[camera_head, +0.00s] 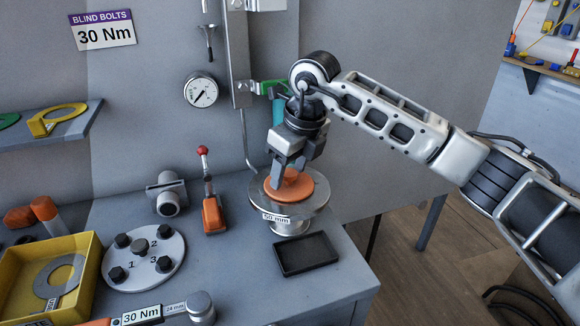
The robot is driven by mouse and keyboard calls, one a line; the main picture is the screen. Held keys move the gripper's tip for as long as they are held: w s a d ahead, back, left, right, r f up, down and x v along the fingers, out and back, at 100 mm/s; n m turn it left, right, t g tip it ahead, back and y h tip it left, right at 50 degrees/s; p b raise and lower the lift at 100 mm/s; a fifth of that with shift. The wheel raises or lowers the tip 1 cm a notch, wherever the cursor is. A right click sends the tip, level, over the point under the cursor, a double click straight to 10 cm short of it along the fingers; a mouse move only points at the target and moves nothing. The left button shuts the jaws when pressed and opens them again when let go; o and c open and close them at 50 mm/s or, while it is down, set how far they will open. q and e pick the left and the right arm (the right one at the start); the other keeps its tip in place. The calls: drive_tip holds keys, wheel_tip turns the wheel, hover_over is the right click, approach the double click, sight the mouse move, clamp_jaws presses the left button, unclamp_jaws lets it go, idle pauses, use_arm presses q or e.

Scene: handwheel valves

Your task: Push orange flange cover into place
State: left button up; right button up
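The orange flange cover (291,192) is a round disc with a raised knob in its middle. It lies on the round metal flange (317,198), which stands on a short pedestal labelled 50 mm. The cover looks roughly flat and centred; whether it is fully seated I cannot tell. My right gripper (290,174) points down from above, its fingers on either side of the cover's knob, and looks shut on it. The fingers partly hide the knob and the cover's far edge. My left gripper is not in view.
A black tray (306,254) lies in front of the flange near the bench edge. To the left are a red-tipped lever (212,214), a bolted disc (143,258) and a yellow bin (83,300). A gauge (201,91) and pipes are on the wall behind.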

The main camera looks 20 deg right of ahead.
drive_tip(key=shift+r, duration=0.2)
drive_tip(key=shift+p+v, duration=1.5)
drive_tip(key=shift+v, duration=0.85)
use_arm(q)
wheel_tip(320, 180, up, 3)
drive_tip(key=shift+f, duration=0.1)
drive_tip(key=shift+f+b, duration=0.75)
use_arm(e)
drive_tip(key=v, duration=1.6)
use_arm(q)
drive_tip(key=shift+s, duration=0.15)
